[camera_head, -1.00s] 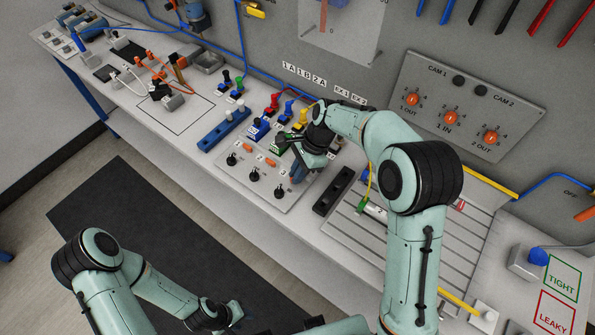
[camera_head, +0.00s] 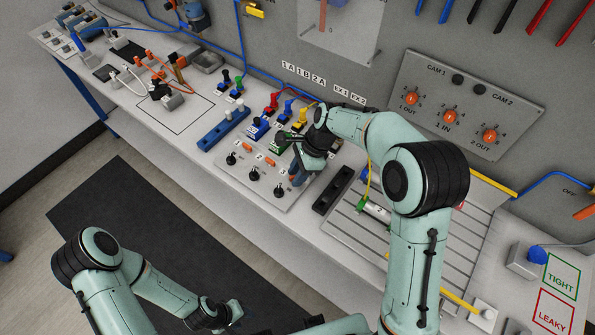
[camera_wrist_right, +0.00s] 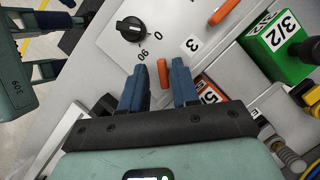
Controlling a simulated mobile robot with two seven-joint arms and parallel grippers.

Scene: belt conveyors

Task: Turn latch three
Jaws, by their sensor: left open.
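The panel (camera_head: 240,180) carries black knobs and small orange latches. In the right wrist view, an orange latch (camera_wrist_right: 163,73) near the printed label 3 (camera_wrist_right: 192,45) stands between the fingertips of my right gripper (camera_wrist_right: 163,72). The blue fingers are apart, with a gap on the right side of the latch. In the head view, my right gripper (camera_head: 297,174) is over the panel's right end and hides part of it. A black knob (camera_wrist_right: 131,28) with marks 0 and 90 lies just beyond the fingers. My left gripper (camera_head: 228,314) is open and low over the floor mat, away from the bench.
Another orange latch (camera_wrist_right: 227,12) and a green block (camera_wrist_right: 275,45) marked 3/2 are close to the right gripper. A black slotted block (camera_head: 332,190) stands to the right of the panel. A blue rack (camera_head: 222,130) stands to its left.

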